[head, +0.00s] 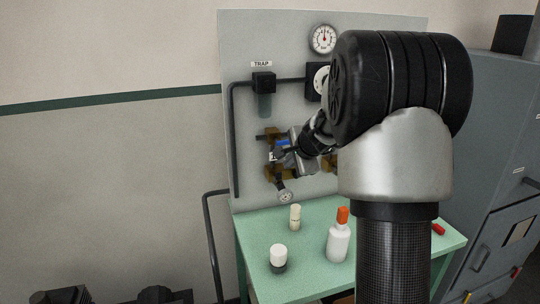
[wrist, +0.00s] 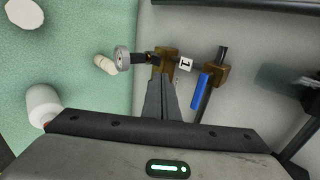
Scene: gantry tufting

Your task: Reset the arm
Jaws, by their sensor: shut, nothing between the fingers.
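My gripper (head: 282,158) is in front of the grey panel (head: 240,50), at the brass valve fittings, and a link of my arm covers much of the panel's right side. In the wrist view my gripper's fingers (wrist: 164,80) are together with nothing between them. Their tips overlap a brass fitting (wrist: 168,55) in the picture; whether they touch it I cannot tell. A blue handle (wrist: 201,91) and a tag marked 1 (wrist: 185,64) are just right of the fingers. A small gauge (wrist: 122,58) is to their left.
A green table (head: 262,224) below the panel holds a white bottle with an orange cap (head: 339,242), a white-capped jar (head: 278,259), a small cream bottle (head: 295,218) and a red item (head: 438,229). A dark pipe (head: 234,140) runs up the panel. A grey cabinet (head: 490,130) stands at right.

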